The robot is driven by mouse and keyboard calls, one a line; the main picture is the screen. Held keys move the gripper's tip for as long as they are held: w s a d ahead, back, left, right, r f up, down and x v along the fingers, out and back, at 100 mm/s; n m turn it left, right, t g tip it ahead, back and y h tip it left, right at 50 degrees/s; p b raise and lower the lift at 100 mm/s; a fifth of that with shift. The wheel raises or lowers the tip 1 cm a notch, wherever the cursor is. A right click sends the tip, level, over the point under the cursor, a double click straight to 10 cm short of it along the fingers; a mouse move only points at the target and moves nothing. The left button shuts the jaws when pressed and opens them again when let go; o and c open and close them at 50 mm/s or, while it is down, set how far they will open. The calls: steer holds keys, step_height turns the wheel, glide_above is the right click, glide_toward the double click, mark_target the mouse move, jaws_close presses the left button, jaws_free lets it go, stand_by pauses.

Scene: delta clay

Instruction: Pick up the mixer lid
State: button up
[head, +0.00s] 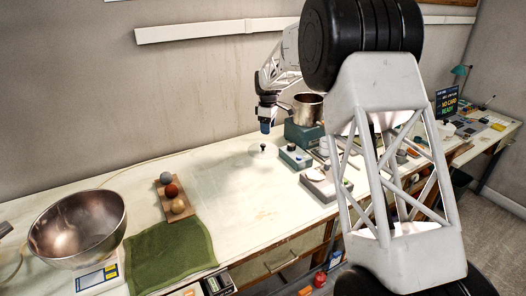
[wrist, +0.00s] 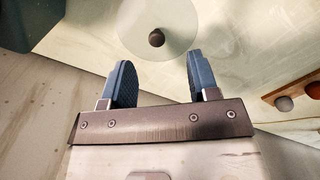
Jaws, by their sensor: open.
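The mixer lid (head: 264,154) looks like a clear round disc with a dark knob. It lies flat on the pale worktop, left of the mixer. In the wrist view the lid (wrist: 178,27) is at the top centre, its dark knob just beyond the gap between the fingers. My gripper (head: 266,127) is above the lid, apart from it and pointing down. In the wrist view my gripper (wrist: 158,72) has its two blue fingers spread wide with nothing between them.
A board with several balls (head: 174,197), a green towel (head: 170,256) and a large steel bowl (head: 78,229) are left. The worktop between is clear.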

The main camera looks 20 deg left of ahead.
mark_target(263, 144)
steer(key=shift+w+a+f+n, duration=0.15)
steer(key=shift+w+a+f, duration=0.15)
steer(key=shift+a+f, duration=0.25)
steer(key=shift+w+a+f+n, duration=0.15)
steer(key=shift+w+a+f, duration=0.15)
steer(key=shift+a+f, duration=0.25)
steer(key=shift+a, duration=0.1)
steer(key=shift+f, duration=1.2)
steer(key=shift+f, duration=0.1)
steer(key=shift+f, duration=2.5)
steer(key=shift+c, duration=0.3)
steer(key=c, duration=0.9)
